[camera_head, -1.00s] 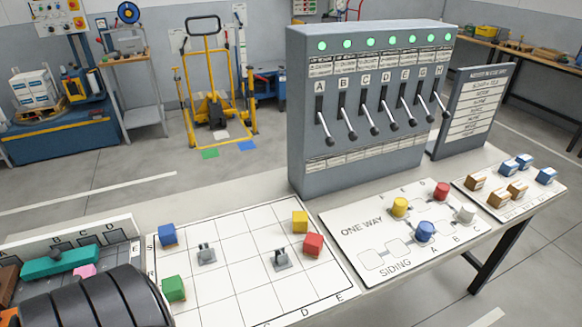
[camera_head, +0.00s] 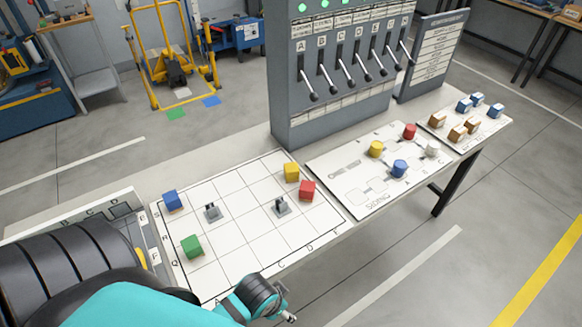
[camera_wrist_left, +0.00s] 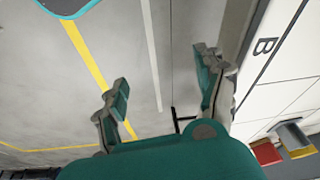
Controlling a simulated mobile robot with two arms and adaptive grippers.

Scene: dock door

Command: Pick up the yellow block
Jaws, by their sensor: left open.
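The yellow block (camera_head: 291,172) sits on the white grid board (camera_head: 240,250), near its far right corner, just behind the red block (camera_head: 307,190). In the left wrist view, a yellow patch (camera_wrist_left: 301,152) beside a red block (camera_wrist_left: 266,153) shows at the lower right, partly hidden by a grey piece. My left gripper (camera_head: 284,304) is past the board's near edge, apart from the yellow block. In the left wrist view its fingers (camera_wrist_left: 166,80) are spread with nothing between them, over the floor. My right gripper is not in view.
A blue block (camera_head: 171,200), a green block (camera_head: 191,246) and two grey lever pieces (camera_head: 212,211) (camera_head: 282,207) stand on the grid board. A tall lever cabinet (camera_head: 335,75) rises behind. To the right, the siding board (camera_head: 350,190) carries coloured pegs, including a yellow one (camera_head: 376,149).

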